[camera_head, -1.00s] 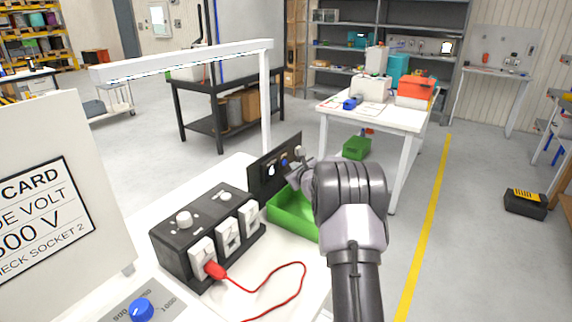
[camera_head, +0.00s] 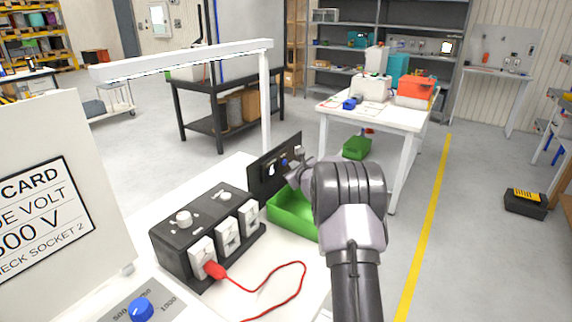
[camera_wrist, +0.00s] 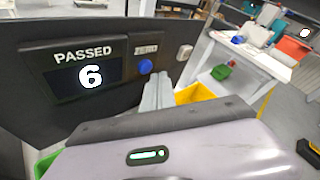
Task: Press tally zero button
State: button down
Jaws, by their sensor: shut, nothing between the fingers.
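The black tally panel (camera_wrist: 95,110) fills the left of the wrist view. Its display (camera_wrist: 90,76) reads "PASSED 6". A blue round button (camera_wrist: 146,67) sits under a "ZERO" label (camera_wrist: 146,49). The panel (camera_head: 260,185) stands upright at the table's far end in the head view, with its blue button (camera_head: 284,162) small there. My gripper (camera_wrist: 159,77) is shut and empty, its fingertips just right of and below the button in the wrist view. I cannot tell the remaining gap in depth. My gripper (camera_head: 291,174) is in front of the panel in the head view.
A green tray (camera_head: 290,214) lies below my gripper. A black socket box (camera_head: 180,245) with a red plug (camera_head: 214,270) and red cable stands to the left. A white overhead bar (camera_head: 185,60) spans above the table. A pale switch (camera_wrist: 185,52) is right of the button.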

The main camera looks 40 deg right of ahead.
jog(key=shift+w+a, duration=0.15)
jog(key=shift+w, duration=0.15)
jog(key=shift+w+a+b, duration=0.15)
jog(key=shift+w+b, duration=0.2)
dwell(0.6)
jog(key=shift+s, duration=0.1)
jog(key=shift+s+d+b, duration=0.3)
jog(key=shift+s, duration=0.35)
jog(key=s, duration=0.1)
jog(key=s+d, duration=0.1)
jog(key=s, duration=0.1)
jog(key=s+d+b, duration=0.1)
jog(key=shift+s, duration=0.3)
dwell(0.7)
